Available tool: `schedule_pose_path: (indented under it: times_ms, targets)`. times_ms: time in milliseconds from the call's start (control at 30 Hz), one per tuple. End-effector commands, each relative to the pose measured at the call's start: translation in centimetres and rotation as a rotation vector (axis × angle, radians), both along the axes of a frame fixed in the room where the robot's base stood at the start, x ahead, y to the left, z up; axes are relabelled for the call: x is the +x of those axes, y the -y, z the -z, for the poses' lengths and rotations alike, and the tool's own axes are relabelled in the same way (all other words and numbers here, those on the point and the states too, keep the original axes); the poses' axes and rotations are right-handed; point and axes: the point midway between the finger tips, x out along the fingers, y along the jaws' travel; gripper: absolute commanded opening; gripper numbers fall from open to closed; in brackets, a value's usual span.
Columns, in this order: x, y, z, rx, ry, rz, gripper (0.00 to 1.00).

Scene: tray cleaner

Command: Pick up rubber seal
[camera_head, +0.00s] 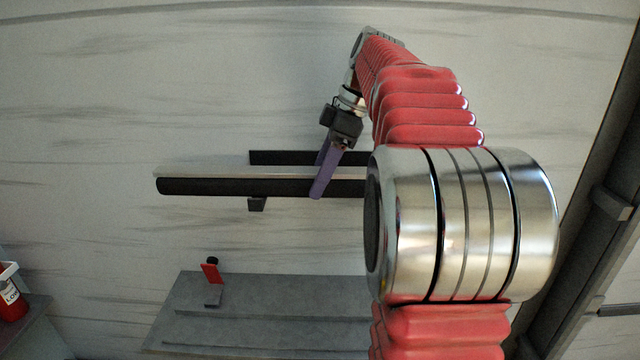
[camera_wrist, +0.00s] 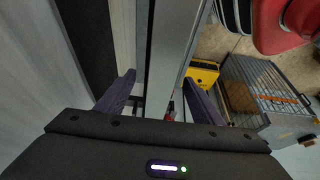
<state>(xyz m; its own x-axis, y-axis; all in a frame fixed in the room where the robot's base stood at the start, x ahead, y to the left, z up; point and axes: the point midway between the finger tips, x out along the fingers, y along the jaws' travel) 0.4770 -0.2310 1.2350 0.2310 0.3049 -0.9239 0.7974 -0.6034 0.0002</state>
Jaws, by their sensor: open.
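Two long black strips show at the wall in the head view: a longer front one (camera_head: 225,187) and a rear one (camera_head: 275,157), with a pale rail (camera_head: 230,173) between them. Either could be the rubber seal; I cannot tell which. My gripper (camera_head: 318,180) has purple fingers, apart and pointing down across the strips near their right part. In the wrist view the open fingers (camera_wrist: 159,77) stand on either side of a pale and dark edge, and a wide black band (camera_wrist: 85,40) lies left of them. Contact is not clear. My arm hides the strips' right ends.
A grey ledge (camera_head: 300,315) lies below, with a small red-and-black item (camera_head: 211,272) on it. A red container (camera_head: 10,295) stands at lower left. The wrist view shows a yellow box (camera_wrist: 202,74) and a wire cage (camera_wrist: 265,85) on the floor. A dark frame (camera_head: 590,200) stands right.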

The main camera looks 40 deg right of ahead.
Motion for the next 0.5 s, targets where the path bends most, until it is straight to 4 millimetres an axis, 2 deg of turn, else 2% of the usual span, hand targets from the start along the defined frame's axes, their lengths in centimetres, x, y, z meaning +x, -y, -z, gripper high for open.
schedule_pose_path:
  times_ms: [167, 500]
  targets:
    - [0.00, 0.00, -0.01, 0.000, 0.000, 0.000, 0.61]
    - [0.01, -0.01, 0.00, 0.000, 0.000, 0.000, 0.37]
